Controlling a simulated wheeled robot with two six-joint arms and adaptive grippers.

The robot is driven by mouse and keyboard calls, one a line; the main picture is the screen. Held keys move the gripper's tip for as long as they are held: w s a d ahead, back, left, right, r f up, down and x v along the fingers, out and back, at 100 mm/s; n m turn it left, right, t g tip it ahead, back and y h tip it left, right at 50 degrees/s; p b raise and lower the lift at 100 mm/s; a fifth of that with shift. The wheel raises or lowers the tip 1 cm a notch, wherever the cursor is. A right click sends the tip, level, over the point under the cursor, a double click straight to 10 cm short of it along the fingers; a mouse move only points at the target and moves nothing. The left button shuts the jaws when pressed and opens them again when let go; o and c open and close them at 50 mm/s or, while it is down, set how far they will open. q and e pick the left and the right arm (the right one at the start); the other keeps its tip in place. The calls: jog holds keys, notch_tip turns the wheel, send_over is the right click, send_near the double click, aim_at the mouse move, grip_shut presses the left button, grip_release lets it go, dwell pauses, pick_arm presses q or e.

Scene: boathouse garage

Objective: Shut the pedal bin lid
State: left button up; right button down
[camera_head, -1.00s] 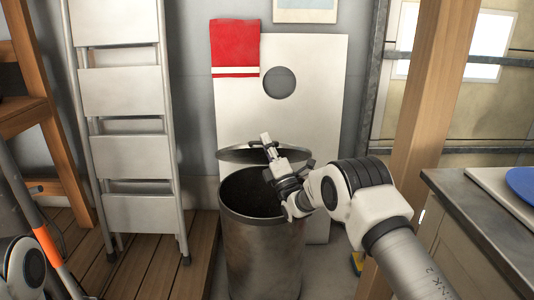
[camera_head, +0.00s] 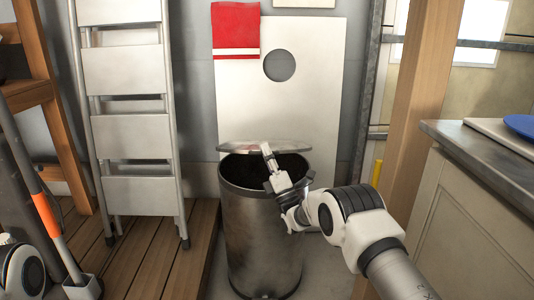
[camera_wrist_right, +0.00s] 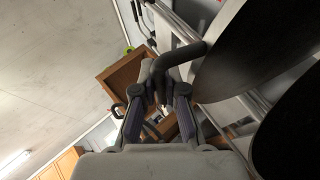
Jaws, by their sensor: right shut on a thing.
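The metal pedal bin (camera_head: 262,240) stands upright on the floor in the middle of the head view, its dark mouth showing. Its lid (camera_head: 240,147) is raised at the back of the rim, open. My right gripper (camera_head: 267,152) reaches over the bin from the right, in front of the lid. In the right wrist view, the gripper (camera_wrist_right: 157,88) is shut on the lid's dark curved handle (camera_wrist_right: 188,53). The lid (camera_wrist_right: 235,60) shows there as a dark disc at the upper right. My left gripper is out of view.
A white board (camera_head: 320,95) with a round hole stands behind the bin. A folding step ladder (camera_head: 128,135) stands on wooden decking (camera_head: 155,255) to the left. A wooden post (camera_head: 412,110) and a cabinet (camera_head: 460,210) are on the right.

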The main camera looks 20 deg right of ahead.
jog(key=c, duration=1.5)
grip_release()
jog(key=shift+a, duration=0.25)
jog(key=shift+d, duration=0.1)
jog(key=shift+s+d+f, duration=0.1)
jog(key=shift+s+f, duration=0.15)
jog(key=shift+f, duration=0.05)
jog(key=v, duration=1.1)
